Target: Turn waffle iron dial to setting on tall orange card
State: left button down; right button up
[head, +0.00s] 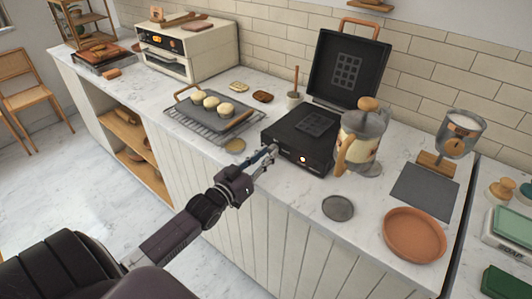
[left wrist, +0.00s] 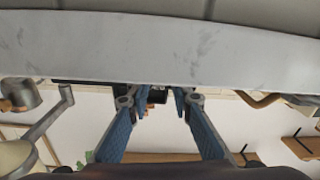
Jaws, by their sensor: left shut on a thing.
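The black waffle iron (head: 300,135) stands on the white marble counter with its gridded lid (head: 347,68) raised. In the left wrist view the blue-padded fingers (left wrist: 155,100) stand on both sides of a small dark part. The dial's pointer and setting marks cannot be read. I cannot make out a tall orange card. My right gripper is not in view.
A glass jug with a wooden lid (head: 361,140) stands close right of the iron. A wire rack (head: 200,125) with a tray of buns is to the left. A dark round disc (head: 338,208) and a terracotta dish (head: 415,235) lie in front and to the right.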

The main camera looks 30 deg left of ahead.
pick_arm(q)
jog(key=m, duration=0.3)
jog(key=m+p, duration=0.1)
jog(key=m, duration=0.1)
jog(key=shift+f+m, duration=0.3)
jog(key=m, duration=0.5)
jog(key=shift+m, duration=0.3)
jog(key=c, duration=1.7)
grip_release()
jog(key=shift+s, duration=0.1)
jog(key=shift+a+r, duration=0.15)
jog(key=shift+r, duration=5.05)
